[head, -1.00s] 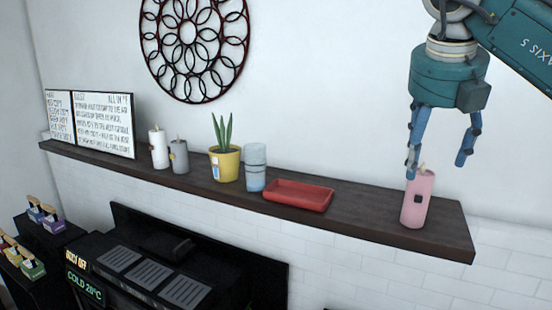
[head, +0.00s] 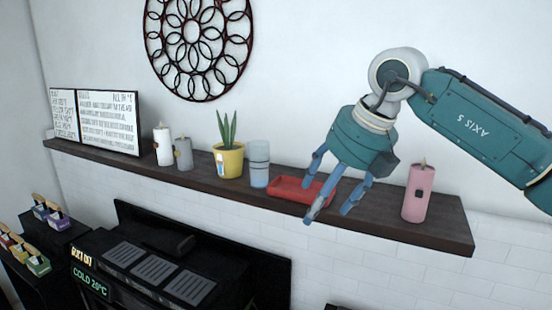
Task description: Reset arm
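My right gripper (head: 328,202) comes in from the right on its teal arm. It is open, with its blue fingers spread and nothing between them. It hangs in front of the shelf and covers part of a red tray (head: 285,190). The pink candle (head: 416,195) stands upright on the right part of the shelf, apart from the gripper. My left gripper is not in view.
The dark wall shelf (head: 385,222) also holds a glass (head: 259,165), a yellow plant pot (head: 228,162), a grey candle (head: 183,155), a white candle (head: 162,146) and a menu board (head: 108,122). A black machine (head: 165,270) stands below.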

